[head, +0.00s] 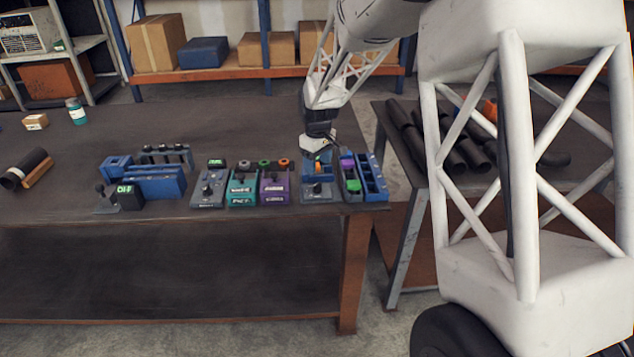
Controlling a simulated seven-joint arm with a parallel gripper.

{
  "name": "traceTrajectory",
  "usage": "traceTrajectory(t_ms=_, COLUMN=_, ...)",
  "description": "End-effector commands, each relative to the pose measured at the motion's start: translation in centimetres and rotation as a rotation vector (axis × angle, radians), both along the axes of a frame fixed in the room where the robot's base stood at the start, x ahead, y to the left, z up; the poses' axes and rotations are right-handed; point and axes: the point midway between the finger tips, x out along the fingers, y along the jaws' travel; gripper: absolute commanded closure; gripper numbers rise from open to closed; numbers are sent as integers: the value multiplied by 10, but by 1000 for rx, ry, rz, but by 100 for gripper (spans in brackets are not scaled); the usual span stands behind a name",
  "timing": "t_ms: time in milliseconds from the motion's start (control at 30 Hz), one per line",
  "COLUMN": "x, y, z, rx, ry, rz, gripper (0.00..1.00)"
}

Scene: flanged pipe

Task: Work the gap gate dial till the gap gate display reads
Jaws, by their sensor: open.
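My gripper (317,160) hangs at the right end of the dark table, pointing down. It is open, just above a grey control box (318,194) with a dark knob on its top. The gripper hides the back of this box, and an orange part shows between or just behind the fingers. Another grey box (207,192) with a dark knob stands farther left, with a small green-lit display (216,163) behind it. A black display (125,192) with pale characters stands at the left. I cannot tell from labels which of these is the gap gate; readings are too small to be sure.
A teal box (242,190) and a purple box (274,190) stand left of my gripper. A blue tray (373,185) with green and purple blocks beside it stands close on the right. A blue fixture (155,182) is at left. Dark pipes (455,145) lie on another table.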

Motion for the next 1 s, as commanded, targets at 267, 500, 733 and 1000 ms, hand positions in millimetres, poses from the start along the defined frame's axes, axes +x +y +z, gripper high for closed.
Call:
traceTrajectory(t_ms=267, x=3, y=2, z=-3, rx=0, ry=0, rz=6, gripper=40)
traceTrajectory(t_ms=500, x=3, y=2, z=-4, rx=0, ry=1, rz=6, gripper=40)
traceTrajectory(t_ms=733, x=3, y=2, z=-18, rx=0, ry=1, rz=6, gripper=40)
traceTrajectory(t_ms=1000, x=3, y=2, z=-49, rx=-1, ry=2, rz=6, gripper=40)
